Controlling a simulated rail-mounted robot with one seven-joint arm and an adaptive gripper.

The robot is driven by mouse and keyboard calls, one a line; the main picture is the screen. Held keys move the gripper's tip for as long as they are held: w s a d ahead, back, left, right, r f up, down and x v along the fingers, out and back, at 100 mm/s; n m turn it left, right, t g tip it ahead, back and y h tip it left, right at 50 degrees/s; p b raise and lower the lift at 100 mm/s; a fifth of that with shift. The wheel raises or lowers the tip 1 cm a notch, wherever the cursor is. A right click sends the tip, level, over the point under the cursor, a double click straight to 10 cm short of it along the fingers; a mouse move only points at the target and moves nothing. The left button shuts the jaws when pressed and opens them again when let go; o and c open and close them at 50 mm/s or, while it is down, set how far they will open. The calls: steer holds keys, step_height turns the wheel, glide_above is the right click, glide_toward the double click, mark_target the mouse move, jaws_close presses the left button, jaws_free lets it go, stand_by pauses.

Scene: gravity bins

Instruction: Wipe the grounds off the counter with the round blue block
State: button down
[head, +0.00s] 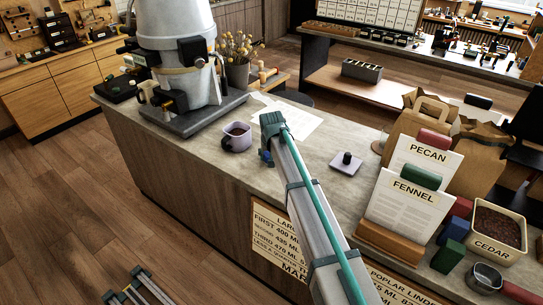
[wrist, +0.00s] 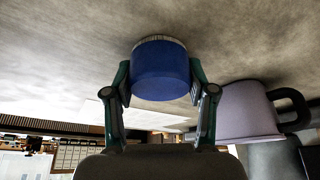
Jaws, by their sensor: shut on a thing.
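The round blue block (wrist: 160,72) sits between the two fingers of my gripper (wrist: 160,84) in the wrist view, with a pale band at its far end facing the counter. My gripper is shut on it. In the head view my gripper (head: 266,157) is low over the grey counter (head: 325,142), just right of the lavender mug, and my arm hides most of the block. I cannot tell whether the block touches the counter. I cannot make out any grounds; the counter around the block looks mottled grey in the wrist view.
The lavender mug (head: 237,137) with dark contents stands close to my gripper; it also shows in the wrist view (wrist: 246,112). A large grinder (head: 180,50) stands behind left. White paper (head: 290,118) lies behind. A small square item (head: 346,163) and card holders (head: 390,242) are right.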

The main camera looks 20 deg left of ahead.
steer(key=shift+a, duration=0.1)
steer(key=shift+w+a+r, duration=0.1)
steer(key=shift+w+a, duration=0.2)
steer(key=shift+a, duration=0.65)
steer(key=shift+w+a, duration=0.25)
steer(key=shift+a, duration=0.7)
steer(key=shift+s+d+f, duration=0.1)
steer(key=shift+s+d, duration=0.1)
steer(key=shift+d, duration=0.5)
steer(key=shift+s+d+f, duration=0.1)
steer(key=shift+s+d, duration=0.1)
steer(key=shift+d, duration=0.45)
steer(key=shift+s+d, duration=0.2)
steer(key=shift+d, duration=0.5)
steer(key=shift+d, duration=0.1)
steer(key=shift+s+d, duration=0.25)
steer(key=shift+d, duration=0.7)
steer(key=shift+s+d, duration=0.25)
steer(key=shift+d, duration=0.7)
steer(key=shift+r, duration=0.1)
steer(key=shift+r, duration=0.1)
